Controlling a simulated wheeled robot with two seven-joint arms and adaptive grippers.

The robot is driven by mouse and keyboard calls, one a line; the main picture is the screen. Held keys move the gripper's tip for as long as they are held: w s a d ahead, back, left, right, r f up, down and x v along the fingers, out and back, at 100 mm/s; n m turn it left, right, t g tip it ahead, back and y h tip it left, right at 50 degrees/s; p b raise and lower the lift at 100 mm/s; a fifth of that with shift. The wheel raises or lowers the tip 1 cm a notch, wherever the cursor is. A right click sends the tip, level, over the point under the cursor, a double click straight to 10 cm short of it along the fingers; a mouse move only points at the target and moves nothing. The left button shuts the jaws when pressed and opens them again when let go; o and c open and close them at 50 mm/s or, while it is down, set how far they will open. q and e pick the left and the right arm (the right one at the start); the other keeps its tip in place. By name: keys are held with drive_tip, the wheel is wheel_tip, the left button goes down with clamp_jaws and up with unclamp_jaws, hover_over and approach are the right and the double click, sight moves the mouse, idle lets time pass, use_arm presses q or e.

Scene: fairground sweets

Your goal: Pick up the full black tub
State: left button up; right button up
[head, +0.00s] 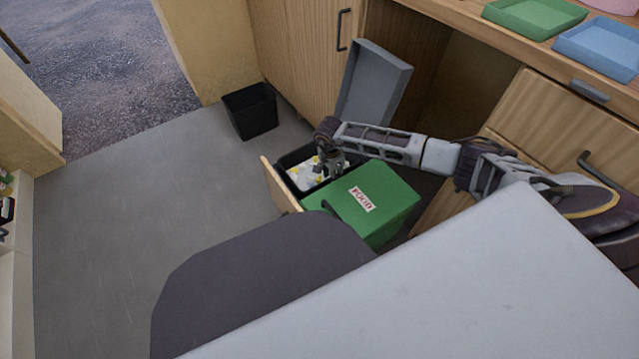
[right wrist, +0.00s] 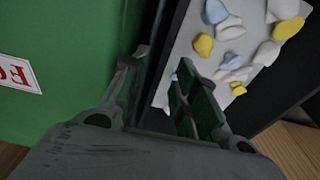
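The full black tub (head: 296,157) stands in a pulled-out wooden drawer, beside a green bin. White, yellow and pale blue pieces (head: 304,176) lie inside it. In the right wrist view the tub (right wrist: 268,108) and its contents fill the right side. My right gripper (head: 333,170) points down at the tub's side nearest the green bin. In the right wrist view its fingers (right wrist: 160,92) are apart, with the tub's dark edge showing between them. I cannot tell whether they touch it. My left gripper is not in view.
The green bin (head: 378,192) with a red-and-white label sits close against the tub. Another black tub (head: 250,110) stands on the floor. A grey panel (head: 373,88) is tilted behind the drawer. Green (head: 535,15) and blue (head: 600,48) trays lie on the counter. The floor at left is clear.

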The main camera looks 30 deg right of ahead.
clamp_jaws()
idle(0.6)
drive_tip(key=shift+w+r, duration=0.1)
